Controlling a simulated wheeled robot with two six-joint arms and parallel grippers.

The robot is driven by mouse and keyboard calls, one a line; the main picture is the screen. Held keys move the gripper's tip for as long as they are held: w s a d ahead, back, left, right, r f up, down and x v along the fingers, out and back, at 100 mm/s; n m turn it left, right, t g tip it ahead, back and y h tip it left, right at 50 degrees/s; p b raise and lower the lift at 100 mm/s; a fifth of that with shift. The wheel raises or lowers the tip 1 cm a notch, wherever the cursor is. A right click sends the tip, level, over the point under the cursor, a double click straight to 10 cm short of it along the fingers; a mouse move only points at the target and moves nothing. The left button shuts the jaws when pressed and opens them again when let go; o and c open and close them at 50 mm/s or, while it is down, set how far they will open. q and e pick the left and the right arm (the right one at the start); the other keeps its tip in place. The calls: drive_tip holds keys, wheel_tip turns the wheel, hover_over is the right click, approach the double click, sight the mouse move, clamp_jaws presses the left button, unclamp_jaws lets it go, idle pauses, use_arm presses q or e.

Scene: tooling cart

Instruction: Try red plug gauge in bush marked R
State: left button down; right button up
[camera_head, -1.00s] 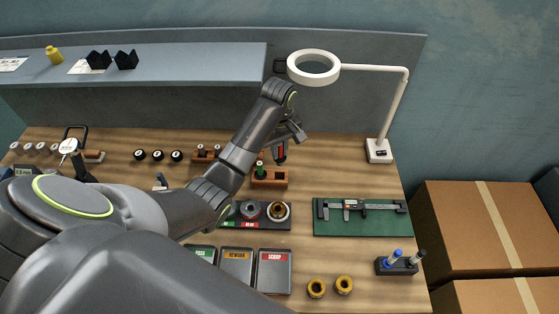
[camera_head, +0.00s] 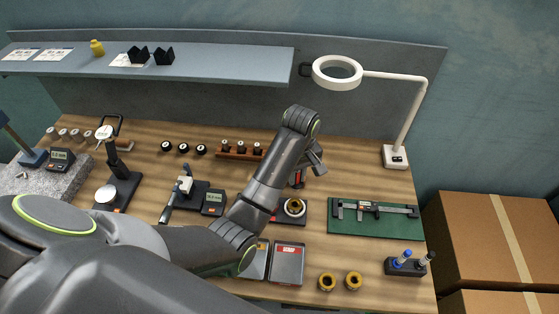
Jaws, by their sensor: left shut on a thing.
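My left gripper (camera_head: 307,167) is shut on the red plug gauge (camera_head: 298,180), a small black and red piece hanging below the jaws. It appears above or just behind the brass bush (camera_head: 294,207), which sits on a dark plate (camera_head: 306,219) at the middle of the bench. I cannot tell whether the gauge touches the bush. The left part of the plate is hidden behind my left arm, and no letter R is readable. My right gripper is not in view.
A green mat (camera_head: 370,230) with a caliper lies right of the plate. The white lamp (camera_head: 337,72) overhangs behind. A wooden rack (camera_head: 240,154) stands behind my arm.

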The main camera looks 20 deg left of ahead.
sight(297, 184)
use_arm(q)
drive_tip(key=shift+s+d+r, duration=0.15)
drive_tip(key=shift+s+d, duration=0.1)
drive_tip(key=shift+s, duration=0.15)
drive_tip(key=shift+w+a+f, duration=0.1)
drive_tip(key=shift+w+f, duration=0.1)
drive_tip(key=shift+f, duration=1.5)
wheel_tip(297, 184, down, 2)
drive_tip(key=shift+s+f, duration=0.1)
drive_tip(key=shift+f+b, duration=0.3)
drive_tip(key=shift+f, duration=0.2)
drive_tip(key=shift+f, duration=0.55)
idle(1.5)
drive_tip(key=shift+s+f, duration=0.15)
drive_tip(key=shift+f, duration=0.1)
idle(1.3)
drive_tip(key=shift+w+r+p, duration=0.25)
drive_tip(key=shift+r+p, duration=0.05)
drive_tip(key=shift+r, duration=0.55)
idle(0.4)
drive_tip(key=shift+f, duration=0.15)
